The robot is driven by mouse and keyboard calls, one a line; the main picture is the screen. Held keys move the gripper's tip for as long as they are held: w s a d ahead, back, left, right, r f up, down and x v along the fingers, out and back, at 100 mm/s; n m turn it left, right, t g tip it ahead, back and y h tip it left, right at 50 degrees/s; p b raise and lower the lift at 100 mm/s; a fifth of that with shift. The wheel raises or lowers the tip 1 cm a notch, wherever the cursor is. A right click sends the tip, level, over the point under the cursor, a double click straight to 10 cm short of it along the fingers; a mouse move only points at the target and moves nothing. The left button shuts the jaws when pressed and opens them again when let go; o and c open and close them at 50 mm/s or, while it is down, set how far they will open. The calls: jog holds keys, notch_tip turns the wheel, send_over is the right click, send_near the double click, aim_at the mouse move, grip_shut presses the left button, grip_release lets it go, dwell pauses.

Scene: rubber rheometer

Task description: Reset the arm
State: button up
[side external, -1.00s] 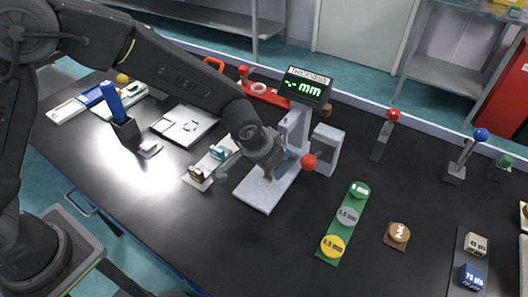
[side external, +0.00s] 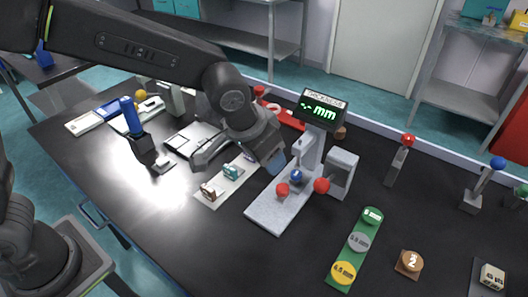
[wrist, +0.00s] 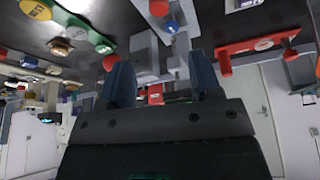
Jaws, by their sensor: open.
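My gripper is open and empty, as the wrist view (wrist: 162,78) shows, with two dark blue fingers apart. In the side external view its blue fingertip shows left of the thickness gauge (side external: 268,212), above the table and apart from the gauge. The gauge has a grey base, an upright column and a display (side external: 322,110) reading "-.-- mm" in green. A red piece (side external: 282,190) and a blue ball (side external: 297,176) show over its base. A red ball (side external: 321,186) is by the grey block at its right. My arm reaches in from the upper left.
A pale strip with small teal (side external: 232,170) and brown (side external: 208,191) blocks lies below my gripper. A green strip (side external: 352,255) with several discs lies at front right. A blue-handled tool (side external: 131,115) and red-topped lever (side external: 400,160) stand up. Bare table surrounds the front.

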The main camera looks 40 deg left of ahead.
jog(key=s+a+r+n, duration=0.1)
jog(key=s+a+r, duration=0.2)
jog(key=s+a, duration=0.6)
jog(key=s+a+r+n+t+y, duration=0.1)
jog(key=s+a+r, duration=0.3)
jog(key=s+a, duration=0.5)
jog(key=shift+s+a+r+n, duration=0.15)
jog(key=shift+a+n, duration=0.2)
jog(key=shift+n, duration=0.15)
